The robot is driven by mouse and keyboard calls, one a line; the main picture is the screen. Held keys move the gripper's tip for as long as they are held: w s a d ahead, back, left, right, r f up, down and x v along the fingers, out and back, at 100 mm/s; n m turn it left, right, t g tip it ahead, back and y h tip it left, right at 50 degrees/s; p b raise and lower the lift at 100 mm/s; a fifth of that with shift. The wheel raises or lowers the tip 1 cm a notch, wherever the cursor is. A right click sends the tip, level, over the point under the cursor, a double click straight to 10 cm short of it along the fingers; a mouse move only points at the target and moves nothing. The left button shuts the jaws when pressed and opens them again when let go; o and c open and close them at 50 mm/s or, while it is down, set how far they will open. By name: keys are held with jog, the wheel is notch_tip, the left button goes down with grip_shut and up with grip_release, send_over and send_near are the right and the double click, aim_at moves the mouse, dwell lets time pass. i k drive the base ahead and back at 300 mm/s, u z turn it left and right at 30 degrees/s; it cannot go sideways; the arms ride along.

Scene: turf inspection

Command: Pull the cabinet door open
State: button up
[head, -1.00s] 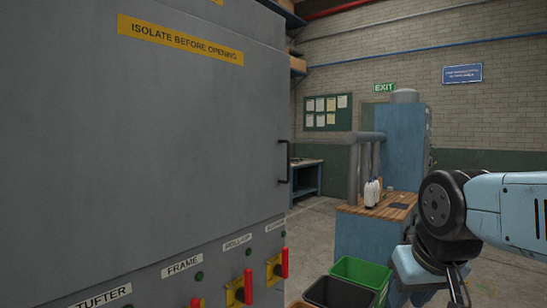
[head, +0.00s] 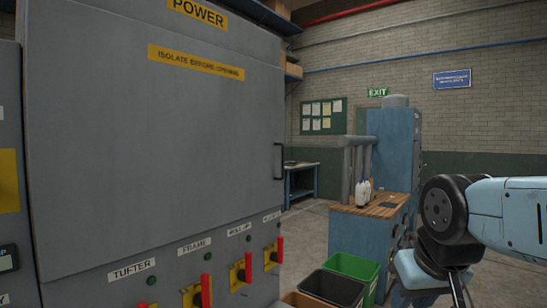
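The grey cabinet door (head: 150,130) fills the left of the head view, with a yellow label reading "ISOLATE BEFORE OPENING" and a "POWER" label above it. It looks shut. Its black bar handle (head: 281,161) is upright at the door's right edge. My gripper (head: 455,290) is at the lower right, partly cut off by the bottom edge, below my light blue arm. It is well to the right of the handle and apart from it. Its fingers are too little seen to tell open from shut.
Red-handled switches (head: 206,291) on yellow plates line the panel under the door. A green bin (head: 353,268) and a black bin (head: 333,288) stand on the floor right of the cabinet. A wood-topped bench (head: 370,207) with white bottles stands behind them. Some floor beyond is clear.

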aim_at(141, 137)
jog(key=z, duration=0.15)
jog(key=i, duration=0.9)
jog(key=u, duration=0.1)
